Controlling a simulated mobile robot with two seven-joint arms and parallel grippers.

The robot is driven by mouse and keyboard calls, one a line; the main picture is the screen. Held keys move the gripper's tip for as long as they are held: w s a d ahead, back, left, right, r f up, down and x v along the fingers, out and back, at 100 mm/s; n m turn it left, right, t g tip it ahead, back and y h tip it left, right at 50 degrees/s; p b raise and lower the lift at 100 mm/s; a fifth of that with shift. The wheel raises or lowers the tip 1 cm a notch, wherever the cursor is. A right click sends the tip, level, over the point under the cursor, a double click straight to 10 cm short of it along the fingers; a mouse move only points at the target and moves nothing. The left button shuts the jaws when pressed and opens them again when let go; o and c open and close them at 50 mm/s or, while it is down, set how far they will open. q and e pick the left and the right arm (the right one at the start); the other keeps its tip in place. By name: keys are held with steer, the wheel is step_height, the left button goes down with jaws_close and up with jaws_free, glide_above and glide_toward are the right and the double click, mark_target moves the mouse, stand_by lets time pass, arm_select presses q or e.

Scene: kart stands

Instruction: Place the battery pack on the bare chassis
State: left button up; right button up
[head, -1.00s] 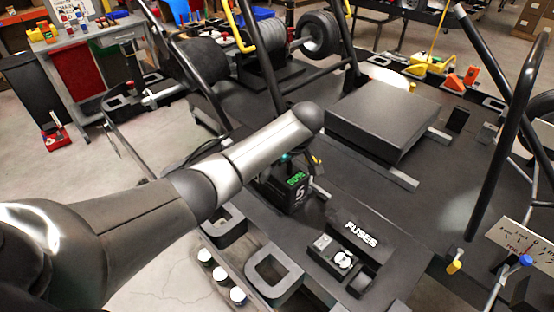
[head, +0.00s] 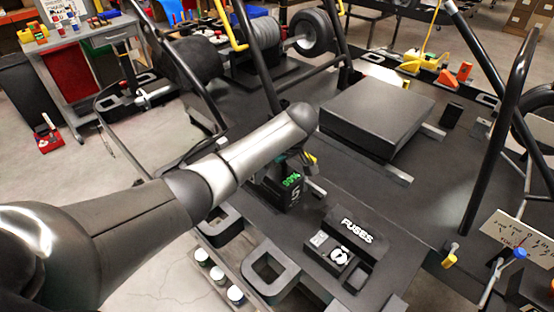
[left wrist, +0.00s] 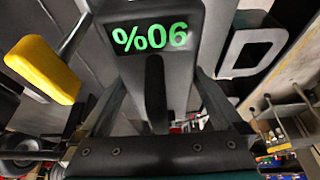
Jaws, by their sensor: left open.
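The battery pack (head: 280,190) is a dark box with a green "90%" display and a white "5". My left gripper (left wrist: 158,100) is open, with a finger on either side of that bar; contact cannot be told. In the head view my left forearm hides most of the gripper and the pack's top. My right gripper is not in view.
A black "FUSES" box (head: 350,240) lies right of the pack. A large flat dark box (head: 375,115) lies beyond it. Black roll-cage tubes (head: 497,130) rise at right and behind. A yellow-ended part (left wrist: 43,68) is close to the left gripper. Open deck lies at right.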

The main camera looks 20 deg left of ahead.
arm_select(q)
steer(key=p+v, duration=0.2)
steer(key=v, duration=0.9)
steer(key=shift+s+r, duration=0.1)
steer(key=shift+r, duration=0.25)
